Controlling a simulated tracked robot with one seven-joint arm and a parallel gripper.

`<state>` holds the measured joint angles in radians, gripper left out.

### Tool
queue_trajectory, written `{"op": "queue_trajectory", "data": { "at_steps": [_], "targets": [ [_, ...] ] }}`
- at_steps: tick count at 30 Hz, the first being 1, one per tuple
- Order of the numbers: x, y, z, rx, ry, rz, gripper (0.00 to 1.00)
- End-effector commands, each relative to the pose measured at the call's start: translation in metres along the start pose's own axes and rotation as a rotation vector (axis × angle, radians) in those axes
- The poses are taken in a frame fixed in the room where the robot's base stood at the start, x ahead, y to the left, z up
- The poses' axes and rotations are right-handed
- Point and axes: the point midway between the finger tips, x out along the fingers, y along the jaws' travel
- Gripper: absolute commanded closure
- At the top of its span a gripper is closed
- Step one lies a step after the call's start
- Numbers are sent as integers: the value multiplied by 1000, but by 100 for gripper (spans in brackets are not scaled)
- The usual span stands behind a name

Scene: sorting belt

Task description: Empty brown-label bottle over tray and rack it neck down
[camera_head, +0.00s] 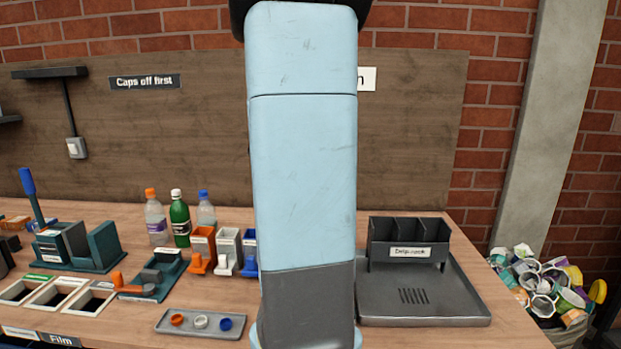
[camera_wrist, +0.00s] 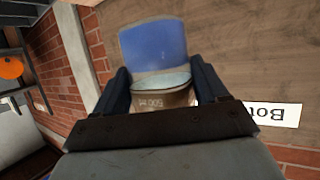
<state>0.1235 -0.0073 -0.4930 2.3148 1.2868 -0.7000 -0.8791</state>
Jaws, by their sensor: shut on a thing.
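In the wrist view my gripper (camera_wrist: 162,88) is shut on a bottle (camera_wrist: 154,46). The bottle shows a broad blue part, a pale clear band and a brownish band with small print that reads upside down in this view. Its neck is not clearly seen, and I cannot tell its tilt. In the head view my own arm hides the gripper and the bottle. The drip rack (camera_head: 380,252), dark with several slots, stands at the back of the grey tray (camera_head: 450,300), right of my arm. The slots I see look empty.
Three bottles, clear with an orange cap (camera_head: 156,218), green (camera_head: 180,220) and clear with a blue cap (camera_head: 206,210), stand left of my arm. Small orange, white and blue bins (camera_head: 228,250) stand before them. A cap tray (camera_head: 200,322) lies in front. A full waste basket (camera_head: 545,285) stands right.

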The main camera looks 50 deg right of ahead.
Motion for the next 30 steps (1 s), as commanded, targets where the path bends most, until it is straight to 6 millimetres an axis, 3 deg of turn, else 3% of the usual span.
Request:
{"op": "queue_trajectory", "data": {
  "at_steps": [13, 30],
  "targets": [
    [-41, 12, -29, 2, 2, -2, 62],
    [-45, 14, -31, 0, 1, -1, 62]
  ]
}}
